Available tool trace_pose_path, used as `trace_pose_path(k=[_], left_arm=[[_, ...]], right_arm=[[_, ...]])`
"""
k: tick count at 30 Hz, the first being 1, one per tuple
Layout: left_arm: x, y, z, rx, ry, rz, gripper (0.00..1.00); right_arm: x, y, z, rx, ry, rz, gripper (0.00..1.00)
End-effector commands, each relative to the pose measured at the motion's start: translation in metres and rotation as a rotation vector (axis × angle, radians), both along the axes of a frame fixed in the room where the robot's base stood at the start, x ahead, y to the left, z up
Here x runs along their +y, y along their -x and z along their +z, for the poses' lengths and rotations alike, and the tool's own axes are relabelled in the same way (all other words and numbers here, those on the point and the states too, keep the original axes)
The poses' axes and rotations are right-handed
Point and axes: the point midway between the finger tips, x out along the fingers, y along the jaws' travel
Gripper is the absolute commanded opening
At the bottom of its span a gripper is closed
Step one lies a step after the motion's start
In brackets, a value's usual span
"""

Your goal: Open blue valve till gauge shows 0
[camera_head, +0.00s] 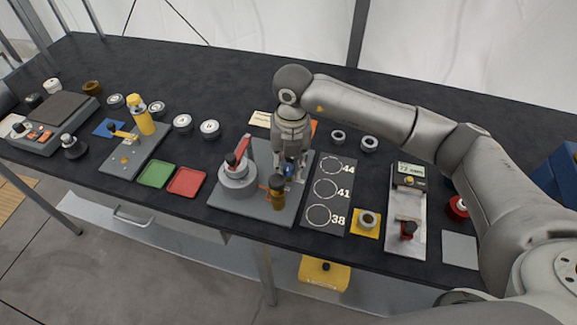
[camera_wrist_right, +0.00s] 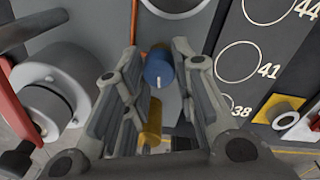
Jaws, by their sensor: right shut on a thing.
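The blue valve (camera_head: 287,169) is a small blue knob on a grey plate (camera_head: 250,206) at the middle of the table. My right gripper (camera_head: 291,172) reaches down over it from above. In the right wrist view the blue knob (camera_wrist_right: 158,70), with a short white mark, sits between the two fingers (camera_wrist_right: 159,58), which are shut on it. A round pale part at the top edge of that view is cut off. I cannot make out the gauge or its reading. My left gripper is not in view.
Beside the valve on the plate stand a round grey device with a red lever (camera_head: 240,155) and an amber-brown cylinder (camera_head: 277,192). A dark board marked 44, 41, 38 (camera_head: 327,226) lies to the right. Further right is a device with a small display (camera_head: 409,170).

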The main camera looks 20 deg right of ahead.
Motion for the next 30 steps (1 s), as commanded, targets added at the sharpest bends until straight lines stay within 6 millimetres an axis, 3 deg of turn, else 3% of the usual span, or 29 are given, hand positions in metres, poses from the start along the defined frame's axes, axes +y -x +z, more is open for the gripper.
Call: trace_pose_path(k=[12, 28, 29, 30], left_arm=[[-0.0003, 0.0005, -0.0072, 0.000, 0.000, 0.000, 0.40], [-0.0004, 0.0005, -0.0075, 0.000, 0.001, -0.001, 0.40], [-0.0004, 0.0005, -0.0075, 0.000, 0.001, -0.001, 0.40], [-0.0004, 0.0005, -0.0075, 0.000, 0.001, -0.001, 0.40]], right_arm=[[0.0006, -0.0003, 0.0004, -0.002, -0.001, -0.170, 0.01], [0.0007, -0.0003, 0.0007, -0.001, -0.001, -0.189, 0.01], [0.0007, -0.0003, 0.0007, -0.001, -0.001, -0.189, 0.29], [0.0007, -0.0003, 0.0007, -0.001, -0.001, -0.189, 0.34]])
